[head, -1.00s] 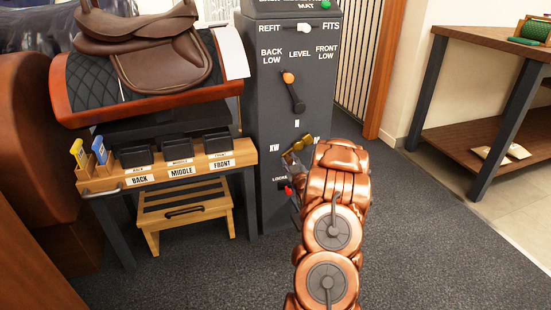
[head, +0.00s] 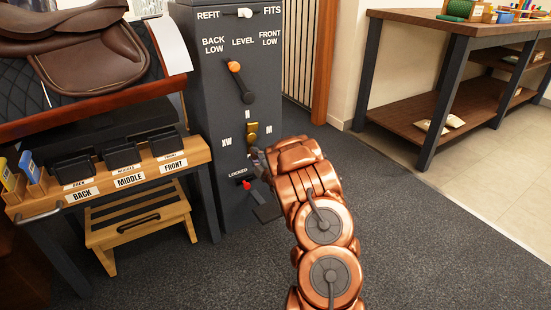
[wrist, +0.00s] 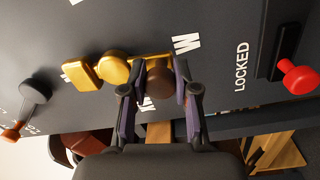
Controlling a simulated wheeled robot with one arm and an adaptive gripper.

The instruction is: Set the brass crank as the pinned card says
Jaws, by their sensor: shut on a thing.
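The brass crank (head: 252,130) is on the front of the dark grey cabinet, below the orange-knobbed lever. Its square brass end points up towards the N mark. In the wrist view, the brass hub (wrist: 113,68) and arm lead to a brown knob (wrist: 158,76). My gripper (wrist: 157,82) is shut on this knob, one finger on each side. In the head view my gripper (head: 257,157) is just below the brass part and mostly hidden by my wrist. The marks W and XW show near the knob. No readable pinned card is in view.
A red-knobbed lever (head: 246,184) beside LOCKED is close below my gripper. The orange-knobbed LEVEL lever (head: 234,67) is above. A saddle stand and labelled bench (head: 190,153) stand left. A white sheet (head: 168,45) hangs by the saddle, unreadable. Open carpet lies right.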

